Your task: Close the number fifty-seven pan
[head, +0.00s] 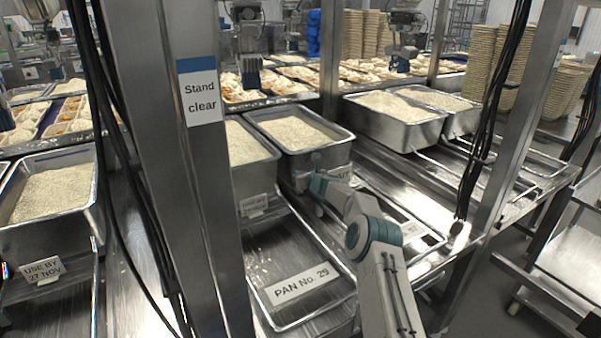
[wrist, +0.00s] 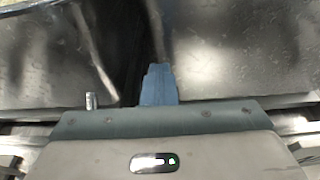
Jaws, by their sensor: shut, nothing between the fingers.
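No label that I can read says fifty-seven. A shallow metal pan (head: 262,262) labelled "PAN No. 29" sits in the frame at the front centre. A second frame or pan to its right bears a small white label (head: 412,229), too oblique and partly covered to read. My arm reaches over this area, and its wrist end (head: 317,184) is beside the front of a rice-filled pan (head: 297,164). The fingers are hard to see in the head view. In the wrist view my gripper (wrist: 158,84) is shut and empty, with dark metal surfaces beyond its blue fingers.
A steel post (head: 170,130) with a "Stand clear" sign (head: 199,91) stands left of my arm. Other rice-filled pans (head: 395,119) stand along the back. Black cables (head: 489,110) hang at the right. A steel cart (head: 570,250) stands at the far right.

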